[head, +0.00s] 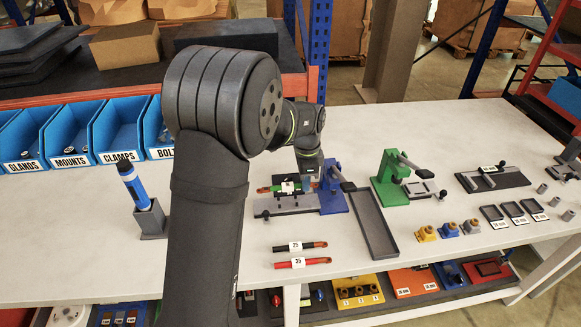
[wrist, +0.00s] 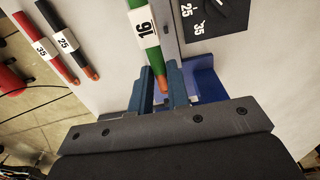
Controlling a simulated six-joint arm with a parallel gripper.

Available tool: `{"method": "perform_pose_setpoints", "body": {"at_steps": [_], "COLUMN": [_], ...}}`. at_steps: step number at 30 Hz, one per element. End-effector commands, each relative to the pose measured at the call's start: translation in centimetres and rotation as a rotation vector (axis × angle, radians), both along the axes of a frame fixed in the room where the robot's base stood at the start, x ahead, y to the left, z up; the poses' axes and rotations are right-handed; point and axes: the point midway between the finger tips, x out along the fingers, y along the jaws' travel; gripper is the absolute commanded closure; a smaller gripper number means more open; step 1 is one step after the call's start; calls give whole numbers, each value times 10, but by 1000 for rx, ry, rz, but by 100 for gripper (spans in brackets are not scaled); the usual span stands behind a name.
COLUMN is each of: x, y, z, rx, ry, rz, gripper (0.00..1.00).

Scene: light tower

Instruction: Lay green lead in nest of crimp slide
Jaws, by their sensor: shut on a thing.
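The green lead (head: 265,189) has a white label and a copper end. In the wrist view, the green lead (wrist: 152,58) shows the number 16. My gripper (head: 308,180) is shut on it near the copper end; in the wrist view the blue fingers (wrist: 162,88) stand on either side of that end. The grey crimp slide (head: 272,209) runs left from the blue press (head: 333,201). In the head view the lead appears over the back of the slide, roughly along it. I cannot tell whether it touches the nest, which is not clearly visible.
A black lead (head: 290,247) and a red lead (head: 290,263) lie in front. A long dark tray (head: 373,222) stands right of the blue press, then a green press (head: 392,185). Blue bins (head: 68,140) line the back left.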

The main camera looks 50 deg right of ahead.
Motion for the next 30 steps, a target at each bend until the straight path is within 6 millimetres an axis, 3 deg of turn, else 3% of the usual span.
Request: {"method": "perform_pose_setpoints", "body": {"at_steps": [13, 30], "x": [0, 1], "y": [1, 1], "z": [-4, -50], "rx": [1, 1], "ry": [0, 0], "rz": [0, 1], "gripper": [100, 100]}}
